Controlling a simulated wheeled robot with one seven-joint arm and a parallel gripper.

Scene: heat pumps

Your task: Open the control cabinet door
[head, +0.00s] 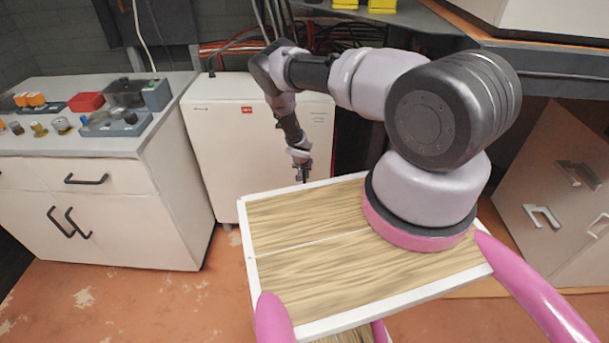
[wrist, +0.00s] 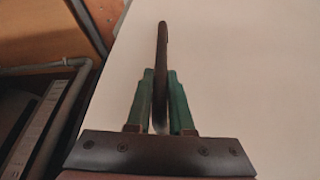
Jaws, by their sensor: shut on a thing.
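A white cabinet (head: 240,140) with a small red label stands on the floor at the back, left of centre in the head view. Its front looks flat, with no open gap that I can see. My gripper (head: 301,172) is in front of the right part of this front. In the wrist view my gripper (wrist: 160,105) has its two green fingers closed on a dark upright handle (wrist: 162,42). Behind the handle is a pale flat panel (wrist: 245,80). The handle's lower part is hidden between the fingers, and the handle is too small to make out in the head view.
A white drawer unit (head: 105,205) with dark handles and loose parts on top stands left of the cabinet. Cables (head: 235,45) run behind the white cabinet. The reddish floor (head: 160,305) in front is clear.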

